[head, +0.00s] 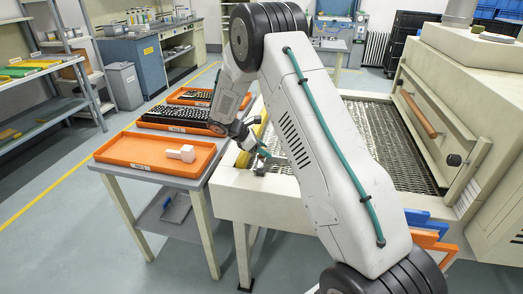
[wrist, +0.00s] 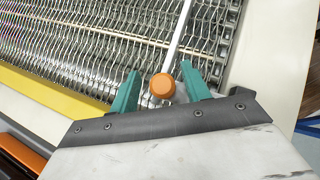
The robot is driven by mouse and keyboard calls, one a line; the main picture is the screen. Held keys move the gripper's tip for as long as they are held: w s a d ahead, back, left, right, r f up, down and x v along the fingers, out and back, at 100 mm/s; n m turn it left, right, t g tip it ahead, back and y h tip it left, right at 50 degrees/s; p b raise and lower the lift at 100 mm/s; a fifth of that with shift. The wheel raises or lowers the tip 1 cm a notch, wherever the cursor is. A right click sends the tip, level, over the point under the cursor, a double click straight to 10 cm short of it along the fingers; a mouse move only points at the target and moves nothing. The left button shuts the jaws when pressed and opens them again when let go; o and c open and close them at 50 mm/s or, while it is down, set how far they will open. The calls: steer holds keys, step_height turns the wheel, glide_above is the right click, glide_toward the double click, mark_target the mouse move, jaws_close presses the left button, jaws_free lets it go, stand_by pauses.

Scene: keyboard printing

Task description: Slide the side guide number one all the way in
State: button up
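An orange round knob (wrist: 162,86) shows in the wrist view at the end of a pale metal rod (wrist: 180,38) that runs up over the mesh belt. I take this rod and knob to be a side guide; no number is readable. My gripper (wrist: 160,72) has its two teal fingers on either side of the knob, with a narrow gap at each side, so it is open around the knob. In the head view my gripper (head: 263,154) is at the near left corner of the machine, where the arm partly covers the knob area.
A mesh conveyor (head: 375,130) fills the machine bed, with a yellow strip (wrist: 45,92) along one side. A side table left holds orange trays (head: 150,165), one with a white block (head: 181,153), others with black keyboards (head: 178,115). Blue and orange panels (head: 428,225) stand at front right.

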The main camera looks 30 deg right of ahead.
steer(key=v, duration=0.7)
steer(key=shift+a+r, duration=0.25)
steer(key=shift+a, duration=0.05)
steer(key=shift+w, duration=0.1)
